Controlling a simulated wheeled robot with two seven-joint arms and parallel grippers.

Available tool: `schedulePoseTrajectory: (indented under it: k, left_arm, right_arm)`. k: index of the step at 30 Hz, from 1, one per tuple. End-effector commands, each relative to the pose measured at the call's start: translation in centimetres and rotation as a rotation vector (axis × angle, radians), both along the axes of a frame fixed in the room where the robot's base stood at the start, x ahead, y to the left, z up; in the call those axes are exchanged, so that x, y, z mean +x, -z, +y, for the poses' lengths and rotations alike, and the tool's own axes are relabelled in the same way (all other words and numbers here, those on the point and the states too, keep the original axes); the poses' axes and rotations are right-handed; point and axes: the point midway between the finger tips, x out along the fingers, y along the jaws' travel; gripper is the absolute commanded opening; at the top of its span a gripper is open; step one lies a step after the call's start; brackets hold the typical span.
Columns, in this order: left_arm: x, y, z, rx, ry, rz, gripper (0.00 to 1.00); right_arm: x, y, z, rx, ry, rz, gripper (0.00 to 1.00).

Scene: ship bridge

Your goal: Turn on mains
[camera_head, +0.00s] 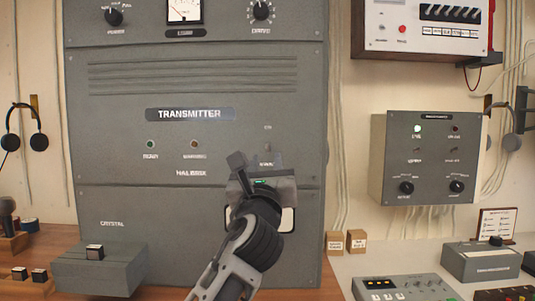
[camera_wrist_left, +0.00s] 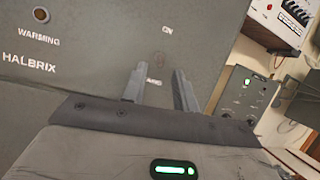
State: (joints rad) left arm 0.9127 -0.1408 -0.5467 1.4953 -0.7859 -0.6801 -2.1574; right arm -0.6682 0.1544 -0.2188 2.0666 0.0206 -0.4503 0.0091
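The grey transmitter cabinet (camera_head: 110,190) fills the middle of the head view. Its mains switch (camera_head: 267,146) is a small lever between an ON label and a partly covered lower label. In the left wrist view the switch (camera_wrist_left: 161,57) looks faint, just beyond and between the fingertips. I cannot tell its lever position or whether a finger touches it. My left gripper (camera_head: 257,160) is in front of the panel just below the switch. In the wrist view its two fingers (camera_wrist_left: 160,72) are apart with nothing between them. My right gripper is not in view.
A warming lamp (camera_head: 194,144) and another lamp (camera_head: 150,144) sit left of the switch. A grey key box (camera_head: 98,268) stands at lower left. A control box (camera_head: 428,158) is on the wall at right, above a console (camera_head: 405,288).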

Motion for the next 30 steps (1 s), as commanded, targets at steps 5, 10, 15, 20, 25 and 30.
schedulePoseTrajectory:
  k: [5, 10, 15, 20, 25, 30]
  left_arm:
    - [1.9, -0.9, -0.2, 0.0, 0.0, -0.001, 0.29]
    - [2.5, -1.0, -0.2, -0.001, 0.001, 0.0, 0.29]
    - [2.6, -1.0, -0.2, -0.001, 0.001, 0.0, 0.29]
    - [2.6, -1.0, -0.2, -0.001, 0.001, 0.0, 0.04]
    - [2.5, -1.0, -0.2, -0.001, 0.0, 0.0, 0.0]
    - [2.5, -1.3, -0.2, -0.001, 0.0, 0.013, 0.0]
  right_arm:
    - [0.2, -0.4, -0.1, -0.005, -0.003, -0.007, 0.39]
    - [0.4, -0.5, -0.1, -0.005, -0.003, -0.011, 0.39]
    - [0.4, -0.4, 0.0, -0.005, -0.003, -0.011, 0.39]
    - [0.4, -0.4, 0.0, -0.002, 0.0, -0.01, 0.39]
    - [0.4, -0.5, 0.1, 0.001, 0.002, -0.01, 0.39]
    - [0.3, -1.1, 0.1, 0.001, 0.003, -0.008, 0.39]
